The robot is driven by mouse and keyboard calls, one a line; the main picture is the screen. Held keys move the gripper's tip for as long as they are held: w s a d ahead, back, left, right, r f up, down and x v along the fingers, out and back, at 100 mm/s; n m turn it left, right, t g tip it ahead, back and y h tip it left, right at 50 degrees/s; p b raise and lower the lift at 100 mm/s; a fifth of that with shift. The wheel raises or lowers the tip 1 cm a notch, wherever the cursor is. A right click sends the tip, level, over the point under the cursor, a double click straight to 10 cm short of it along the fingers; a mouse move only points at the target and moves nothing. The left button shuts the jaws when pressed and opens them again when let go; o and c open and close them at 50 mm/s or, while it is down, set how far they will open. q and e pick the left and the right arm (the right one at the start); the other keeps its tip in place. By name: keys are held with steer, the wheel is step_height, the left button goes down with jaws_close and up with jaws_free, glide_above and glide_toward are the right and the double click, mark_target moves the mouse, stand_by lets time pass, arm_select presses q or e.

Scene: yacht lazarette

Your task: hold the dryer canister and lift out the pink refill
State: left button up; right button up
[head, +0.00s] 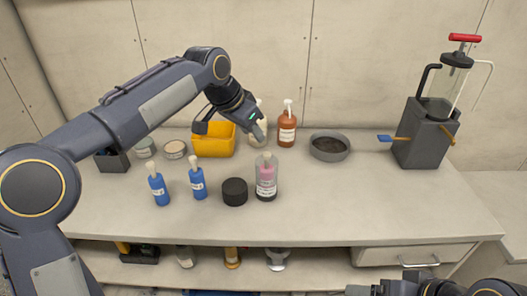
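The dryer canister (266,189) stands upright near the middle of the worktop. It looks clear, with a white label and a dark base. The pink refill (267,173) shows inside it, and a pale piece sticks up at the top. A round black cap (235,192) lies just left of the canister. My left gripper (256,124) hangs above and behind the canister, in front of a pale pump bottle; its finger gap is too small to make out. My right gripper (362,290) is at the bottom edge, below the worktop front and partly cut off.
Two blue bottles (198,184) stand left of the cap. Behind are a yellow bin (213,145), a brown pump bottle (287,130) and a grey bowl (330,147). A grey pump unit (426,140) stands at right. The worktop's front right (370,205) is clear. A drawer (415,256) sits below.

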steer(key=w+a+m+g+y, duration=0.2)
steer(key=w+a+m+y, duration=0.15)
steer(key=w+a, duration=0.45)
steer(key=m+t+y, duration=0.2)
steer(key=m+y, duration=0.5)
steer(key=m, duration=0.5)
glide_toward(265, 179)
steer(key=s+a, duration=0.3)
steer(key=s, duration=0.2)
steer(key=w+f+m+t, duration=0.1)
steer(key=w+m, duration=0.1)
steer(key=w+f+m+t, duration=0.2)
steer(key=w+m, duration=0.1)
steer(key=w+f+m+t, duration=0.1)
steer(key=w+f+m, duration=0.1)
steer(key=shift+w+d+m+t, duration=0.15)
steer(key=shift+m+t, duration=0.1)
steer(key=shift+t, duration=0.15)
steer(key=shift+w+a+f, duration=0.1)
steer(key=shift+w+a, duration=0.15)
steer(key=x, duration=0.7)
steer(key=shift+a, duration=0.15)
steer(key=shift+c, duration=0.3)
steer(key=c, duration=1.2)
